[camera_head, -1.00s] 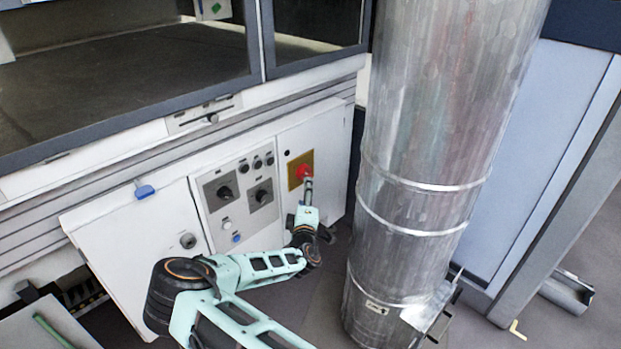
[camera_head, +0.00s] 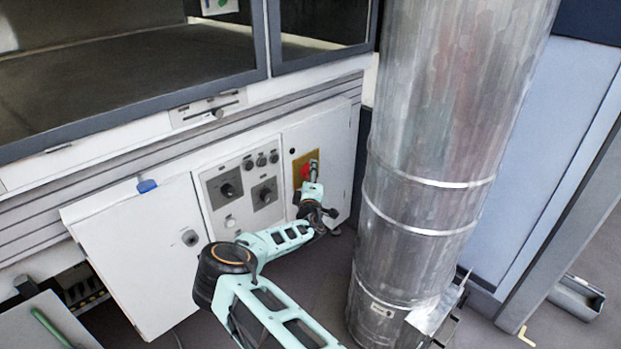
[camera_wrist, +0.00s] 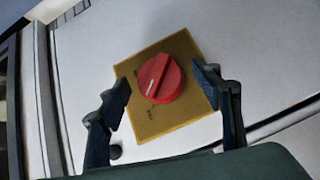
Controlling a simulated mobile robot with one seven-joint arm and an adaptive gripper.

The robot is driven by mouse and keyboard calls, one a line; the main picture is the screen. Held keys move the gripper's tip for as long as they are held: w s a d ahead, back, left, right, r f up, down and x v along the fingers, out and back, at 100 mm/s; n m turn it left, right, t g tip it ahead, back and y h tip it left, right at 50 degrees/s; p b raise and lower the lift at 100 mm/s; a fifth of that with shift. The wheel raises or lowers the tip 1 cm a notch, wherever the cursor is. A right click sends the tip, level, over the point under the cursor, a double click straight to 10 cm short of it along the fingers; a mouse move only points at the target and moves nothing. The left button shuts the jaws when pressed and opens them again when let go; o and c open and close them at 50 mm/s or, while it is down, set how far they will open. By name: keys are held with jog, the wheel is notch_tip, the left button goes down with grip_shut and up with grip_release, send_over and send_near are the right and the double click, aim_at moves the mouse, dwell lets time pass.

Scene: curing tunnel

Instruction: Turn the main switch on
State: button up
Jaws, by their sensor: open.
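The main switch is a round red knob with a raised grip bar (camera_wrist: 160,78) on a yellow square plate (camera_wrist: 182,120). It is mounted on a white cabinet door. In the wrist view the bar stands tilted, with a white mark near its lower end. My gripper (camera_wrist: 162,90) is open, one dark finger on each side of the knob, apart from it. In the head view the red knob (camera_head: 308,169) and yellow plate (camera_head: 297,174) are partly hidden behind my gripper (camera_head: 312,172), which faces the plate. The small plate lettering is too blurred to read.
A control panel (camera_head: 241,191) with black knobs is left of the switch. A large metal duct (camera_head: 425,150) stands close on the right of my arm. A blue-tabbed white door (camera_head: 140,250) is at the left. Floor shows between cabinet and duct.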

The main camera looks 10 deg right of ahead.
jog(key=c, duration=1.2)
jog(key=shift+o, duration=0.2)
jog(key=shift+r, duration=0.1)
jog(key=shift+r+p, duration=0.1)
jog(key=shift+p, duration=0.35)
jog(key=shift+w+d+r+m+g+y+p, duration=0.2)
jog(key=shift+m+g+y+p, duration=0.6)
jog(key=shift+p, duration=1.3)
jog(key=shift+s+r+m+g+y+p, duration=0.1)
jog(key=shift+r+m+g+y+p, duration=0.25)
jog(key=shift+m+g+p, duration=1.2)
jog(key=shift+w+d+r+m+g+y+p, duration=0.15)
jog(key=shift+g+y+p, duration=0.5)
jog(key=shift+p, duration=1.95)
jog(key=shift+f+m+g+y+p, duration=0.1)
jog(key=shift+m+g+y+p, duration=0.55)
jog(key=shift+p, duration=0.6)
